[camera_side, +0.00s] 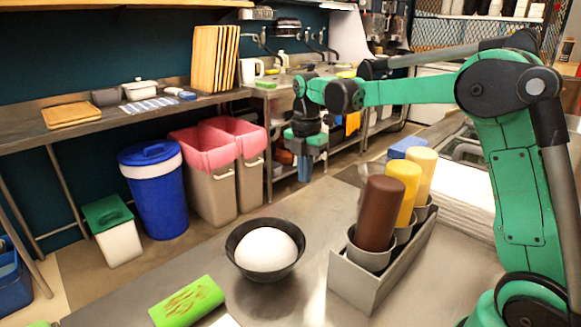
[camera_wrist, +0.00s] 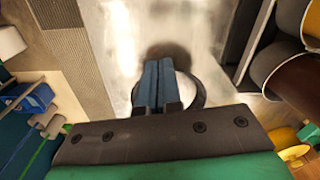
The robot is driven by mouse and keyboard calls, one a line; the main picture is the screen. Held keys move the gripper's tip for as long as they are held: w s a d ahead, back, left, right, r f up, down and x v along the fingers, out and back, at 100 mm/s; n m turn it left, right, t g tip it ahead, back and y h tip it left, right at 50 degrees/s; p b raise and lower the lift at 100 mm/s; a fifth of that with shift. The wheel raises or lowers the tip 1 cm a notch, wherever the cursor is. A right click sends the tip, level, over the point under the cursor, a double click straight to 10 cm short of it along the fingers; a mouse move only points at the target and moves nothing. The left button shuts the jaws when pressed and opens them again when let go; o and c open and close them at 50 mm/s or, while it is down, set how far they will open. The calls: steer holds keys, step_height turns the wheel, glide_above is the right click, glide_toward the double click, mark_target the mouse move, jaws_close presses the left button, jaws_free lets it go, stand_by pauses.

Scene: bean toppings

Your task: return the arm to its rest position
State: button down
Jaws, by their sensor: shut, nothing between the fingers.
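My gripper (camera_side: 305,168) hangs from the green arm in the side view, fingers pointing down, in the air above and behind the bowl. In the wrist view its blue fingers (camera_wrist: 157,85) lie together, shut with nothing between them. A dark bowl (camera_side: 265,268) with a smooth white mound (camera_side: 265,248) in it stands on the metal table. In the wrist view the bowl's dark rim (camera_wrist: 201,92) shows behind the fingers, and they hide much of the bowl.
A metal holder (camera_side: 352,281) with brown (camera_side: 380,212), yellow (camera_side: 403,190) and pale (camera_side: 420,172) bottles stands right of the bowl. A green packet (camera_side: 187,301) lies at the front left. Bare table lies between bowl and holder. Bins stand on the floor behind.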

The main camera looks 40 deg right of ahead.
step_height(320, 180, down, 8)
steer(key=shift+a+f, duration=0.55)
steer(key=shift+f, duration=0.3)
steer(key=a, duration=0.3)
steer(key=shift+s+r, duration=0.15)
steer(key=shift+s, duration=0.2)
steer(key=w+d, duration=0.1)
steer(key=d, duration=0.5)
steer(key=w+d, duration=0.1)
steer(key=d, duration=0.6)
steer(key=w+d, duration=0.1)
steer(key=d, duration=0.5)
steer(key=shift+w+d+r, duration=0.1)
steer(key=shift+w+d, duration=0.15)
step_height(320, 180, up, 10)
steer(key=shift+w+a, duration=0.45)
steer(key=shift+a, duration=0.4)
steer(key=shift+w+a, duration=0.4)
steer(key=shift+a, duration=0.4)
steer(key=shift+w+a, duration=0.45)
steer(key=shift+a, duration=0.4)
